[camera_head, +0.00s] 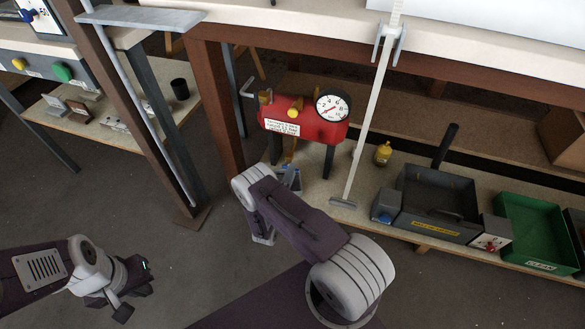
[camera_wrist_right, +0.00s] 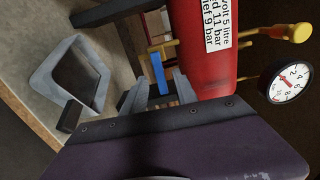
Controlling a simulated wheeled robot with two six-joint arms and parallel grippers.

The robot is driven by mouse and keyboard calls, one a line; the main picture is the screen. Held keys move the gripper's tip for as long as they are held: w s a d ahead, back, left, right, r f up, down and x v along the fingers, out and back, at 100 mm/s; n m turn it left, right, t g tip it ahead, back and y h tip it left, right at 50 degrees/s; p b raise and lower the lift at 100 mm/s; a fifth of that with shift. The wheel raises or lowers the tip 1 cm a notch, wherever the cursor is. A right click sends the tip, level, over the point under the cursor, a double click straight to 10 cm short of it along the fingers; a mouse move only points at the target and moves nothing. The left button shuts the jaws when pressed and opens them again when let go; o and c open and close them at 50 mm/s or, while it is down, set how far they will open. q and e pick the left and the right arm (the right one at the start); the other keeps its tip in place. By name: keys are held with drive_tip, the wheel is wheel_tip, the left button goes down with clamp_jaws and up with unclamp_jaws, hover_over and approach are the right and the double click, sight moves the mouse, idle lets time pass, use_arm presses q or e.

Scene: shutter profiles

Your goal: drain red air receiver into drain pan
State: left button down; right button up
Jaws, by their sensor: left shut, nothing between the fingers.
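The red air receiver (camera_head: 318,125) stands on the low shelf, with a white label and a round gauge. It fills the upper middle of the right wrist view (camera_wrist_right: 205,45). Under it is brass pipework with a blue lever (camera_wrist_right: 158,73). A grey drain pan (camera_wrist_right: 60,82) with a dark inside sits on the shelf below the receiver. My right gripper (camera_wrist_right: 158,88) is open, its fingers apart on either side of the blue lever, with gaps visible; contact is unclear. My right arm largely hides this gripper in the head view. My left gripper (camera_head: 130,285) is shut and empty, above the floor.
A yellow bottle (camera_head: 383,154), a dark grey tray (camera_head: 432,222) and a green bin (camera_head: 540,235) stand on the shelf to the right. A pale post (camera_head: 368,120) rises right of the receiver. Brown table legs (camera_head: 215,100) stand to the left. The floor at left is clear.

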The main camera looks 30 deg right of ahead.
drive_tip(key=p+v, duration=0.2)
drive_tip(key=v, duration=0.5)
